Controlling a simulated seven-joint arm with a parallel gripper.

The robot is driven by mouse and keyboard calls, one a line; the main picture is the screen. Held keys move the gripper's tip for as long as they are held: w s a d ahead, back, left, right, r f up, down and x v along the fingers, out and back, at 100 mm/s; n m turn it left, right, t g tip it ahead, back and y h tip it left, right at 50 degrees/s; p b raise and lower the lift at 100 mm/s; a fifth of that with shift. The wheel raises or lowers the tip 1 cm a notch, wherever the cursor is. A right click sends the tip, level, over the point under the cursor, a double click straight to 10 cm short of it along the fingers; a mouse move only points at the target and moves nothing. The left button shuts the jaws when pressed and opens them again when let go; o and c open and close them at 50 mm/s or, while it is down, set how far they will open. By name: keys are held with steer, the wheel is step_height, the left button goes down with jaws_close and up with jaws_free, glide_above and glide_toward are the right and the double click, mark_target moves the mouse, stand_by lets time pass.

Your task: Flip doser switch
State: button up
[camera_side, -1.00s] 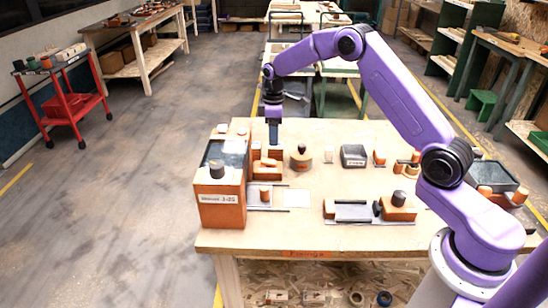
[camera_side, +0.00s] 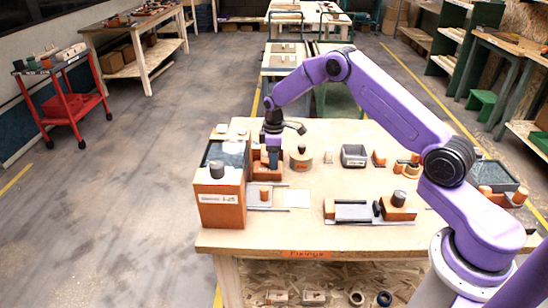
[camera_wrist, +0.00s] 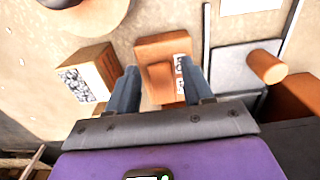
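A small orange block with a raised orange piece, which looks like the switch (camera_wrist: 160,75), lies between my fingertips in the wrist view. It has a white label with dark marks on its right side. My gripper (camera_wrist: 160,82) is open, with one dark finger on each side of the raised piece. In the side view, my gripper (camera_side: 273,158) points down just over the orange switch block (camera_side: 266,172), partly hiding it. Whether the fingers touch it, I cannot tell. A tall orange box with a grey top and black knob, perhaps the doser (camera_side: 219,206), stands to its left.
An orange round piece with a black knob (camera_side: 301,160) stands right of my gripper. A grey bin (camera_side: 354,155) is further right. A plate with an orange peg (camera_side: 265,194) is in front. A black-knobbed fixture (camera_side: 398,207) sits front right. Bare wood (camera_side: 300,235) lies along the front.

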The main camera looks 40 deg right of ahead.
mark_target(267, 160)
jaws_close()
steer(key=shift+w+a, duration=0.1)
steer(key=shift+r+g+h, duration=0.1)
steer(key=shift+g+h, duration=0.3)
steer(key=shift+o, duration=1.3)
jaws_free()
step_height(267, 160, up, 17)
steer(key=w+a, duration=0.1)
steer(key=shift+w+a+r, duration=0.15)
steer(key=shift+w+r, duration=0.05)
